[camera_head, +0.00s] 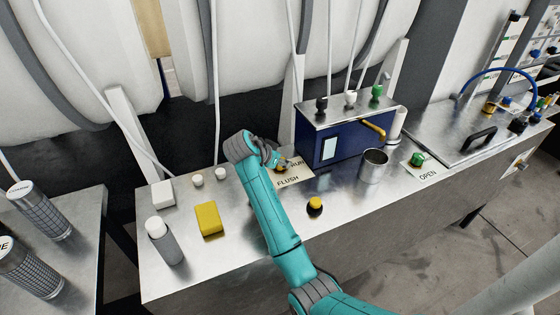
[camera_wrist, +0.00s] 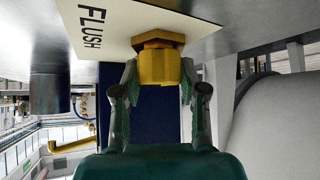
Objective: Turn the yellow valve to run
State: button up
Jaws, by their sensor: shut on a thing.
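The yellow valve (camera_wrist: 160,64) stands on a cream label plate in the wrist view, with a hexagonal base against the plate. The label plate (camera_head: 295,171) reads FLUSH on its near side and RUN, partly hidden, on its far side. My gripper (camera_wrist: 158,92) is shut on the yellow valve, one finger on each side of it. In the head view my gripper (camera_head: 279,163) is at the label plate, and my wrist hides most of the valve. I cannot tell exactly which way the valve points.
Right of the plate stand a blue box (camera_head: 325,145) with a yellow spout and a metal cup (camera_head: 374,165). A green valve (camera_head: 417,159) sits at an OPEN label. A yellow sponge (camera_head: 208,218), a grey bottle (camera_head: 164,241) and a yellow-topped black button (camera_head: 315,205) are on the bench.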

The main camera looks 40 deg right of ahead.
jog(key=n+t+y, duration=0.1)
jog(key=n+t, duration=0.2)
jog(key=n, duration=0.1)
jog(key=n+t+y, duration=0.1)
jog(key=n, duration=0.1)
jog(key=n+t+y, duration=0.1)
jog(key=n, duration=0.1)
jog(key=shift+d+n+t+y, duration=0.1)
jog(key=shift+n+t+y, duration=0.2)
jog(key=shift+y, duration=0.1)
jog(key=n+y, duration=0.2)
jog(key=n+t+y, duration=0.1)
jog(key=n, duration=0.2)
jog(key=shift+t+y, duration=0.3)
jog(key=shift+y, duration=0.1)
jog(key=shift+n+y, duration=1.1)
jog(key=shift+n, duration=0.5)
jog(key=o, duration=1.2)
jog(key=shift+c, duration=0.2)
